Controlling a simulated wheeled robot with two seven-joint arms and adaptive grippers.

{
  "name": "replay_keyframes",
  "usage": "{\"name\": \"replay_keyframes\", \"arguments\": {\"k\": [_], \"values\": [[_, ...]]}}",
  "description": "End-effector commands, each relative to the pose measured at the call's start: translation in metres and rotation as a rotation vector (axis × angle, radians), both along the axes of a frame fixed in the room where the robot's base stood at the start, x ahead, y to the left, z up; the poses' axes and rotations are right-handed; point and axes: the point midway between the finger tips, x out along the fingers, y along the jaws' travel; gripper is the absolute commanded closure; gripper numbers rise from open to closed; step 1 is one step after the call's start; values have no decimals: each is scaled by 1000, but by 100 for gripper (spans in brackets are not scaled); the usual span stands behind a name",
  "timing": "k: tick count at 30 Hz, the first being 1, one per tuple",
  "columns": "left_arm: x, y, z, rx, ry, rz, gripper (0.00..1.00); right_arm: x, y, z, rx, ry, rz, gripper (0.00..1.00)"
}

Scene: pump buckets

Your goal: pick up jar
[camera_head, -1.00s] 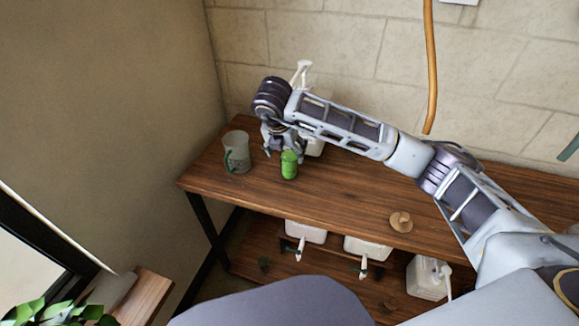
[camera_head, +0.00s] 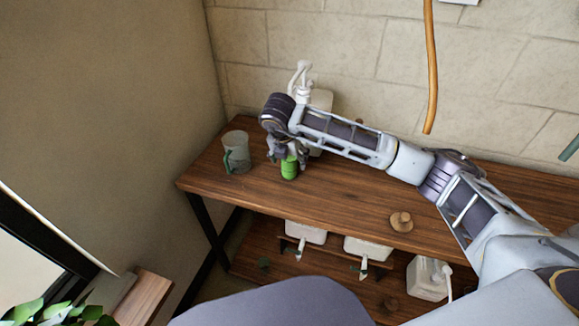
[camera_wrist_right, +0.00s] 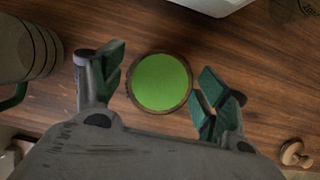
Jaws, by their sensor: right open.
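The jar is a small green cylinder (camera_head: 289,170) standing upright on the wooden table (camera_head: 340,200), near its left end. In the right wrist view its round green top (camera_wrist_right: 160,82) lies between the two fingers. My right gripper (camera_head: 287,157) is directly above the jar and hides part of its top in the head view. In the right wrist view the right gripper (camera_wrist_right: 160,88) is open, with one green-padded finger on each side of the jar and small gaps showing. My left gripper is not in view.
A grey mug with a green handle (camera_head: 236,152) stands left of the jar. A white pump bucket (camera_head: 320,100) is behind my right arm. A wooden knob-like piece (camera_head: 401,221) lies at the table's front. More white pump containers (camera_head: 428,277) are on the lower shelf.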

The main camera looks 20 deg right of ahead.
Motion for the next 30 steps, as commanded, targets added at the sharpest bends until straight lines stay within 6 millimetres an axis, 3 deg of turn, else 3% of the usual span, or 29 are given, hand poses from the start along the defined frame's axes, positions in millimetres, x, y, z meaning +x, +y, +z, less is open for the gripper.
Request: {"name": "replay_keyframes", "arguments": {"k": [16, 30], "values": [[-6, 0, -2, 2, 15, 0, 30, 1, -1, -4, 0, 0, 1, 26], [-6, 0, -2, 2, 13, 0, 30, 1, -1, -4, 0, 0, 1, 85]]}}
